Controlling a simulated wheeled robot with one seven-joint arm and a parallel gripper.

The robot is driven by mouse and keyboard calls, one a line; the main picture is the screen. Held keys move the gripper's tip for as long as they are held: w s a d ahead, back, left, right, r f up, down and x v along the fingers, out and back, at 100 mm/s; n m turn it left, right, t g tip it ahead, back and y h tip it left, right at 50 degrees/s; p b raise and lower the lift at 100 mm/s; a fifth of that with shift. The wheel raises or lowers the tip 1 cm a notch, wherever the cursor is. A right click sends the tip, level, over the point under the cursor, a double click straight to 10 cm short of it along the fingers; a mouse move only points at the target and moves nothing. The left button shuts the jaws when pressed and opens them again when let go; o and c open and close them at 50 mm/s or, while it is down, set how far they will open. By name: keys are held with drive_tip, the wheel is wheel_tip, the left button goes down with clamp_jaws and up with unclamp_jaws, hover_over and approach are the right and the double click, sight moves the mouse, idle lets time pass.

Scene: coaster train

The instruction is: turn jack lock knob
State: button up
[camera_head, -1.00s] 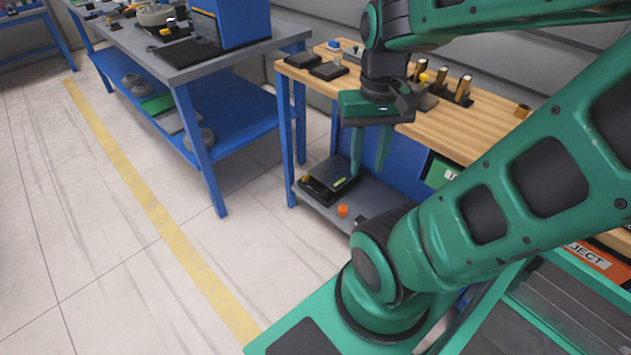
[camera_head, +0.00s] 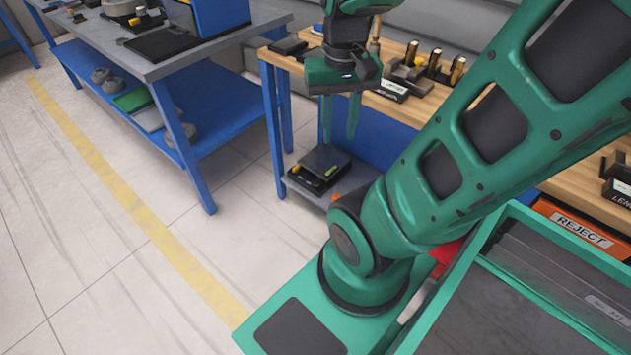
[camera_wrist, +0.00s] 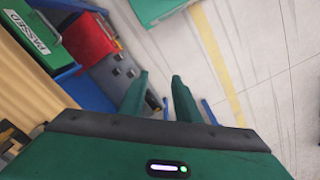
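A low black jack-like unit with a flat dark top plate (camera_head: 325,160) sits on the lower shelf of the wooden-topped bench. Small yellow parts show on it, one at its front right (camera_head: 331,171) and one at its left; I cannot tell which is the lock knob. My gripper (camera_head: 340,138) points down in front of the bench, above the unit in the picture. Its two green fingers are apart with nothing between them. They also show apart in the wrist view (camera_wrist: 160,78), where I cannot make out the knob.
The wooden bench top (camera_head: 400,108) holds black blocks and holders. A grey bench (camera_head: 165,65) with a blue lower shelf stands at left. An orange REJECT bin (camera_head: 585,228) is at right. Open floor (camera_head: 110,270) lies at left.

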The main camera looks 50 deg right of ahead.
drive_tip(key=w+d+f+m, duration=0.2)
drive_tip(key=w+d, duration=0.3)
drive_tip(key=w, duration=0.3)
drive_tip(key=m+h, duration=0.4)
drive_tip(key=m, duration=0.4)
hover_over(317, 181)
drive_tip(key=a, duration=0.4)
wheel_tip(317, 181, down, 55)
drive_tip(key=x, duration=1.1)
clamp_jaws()
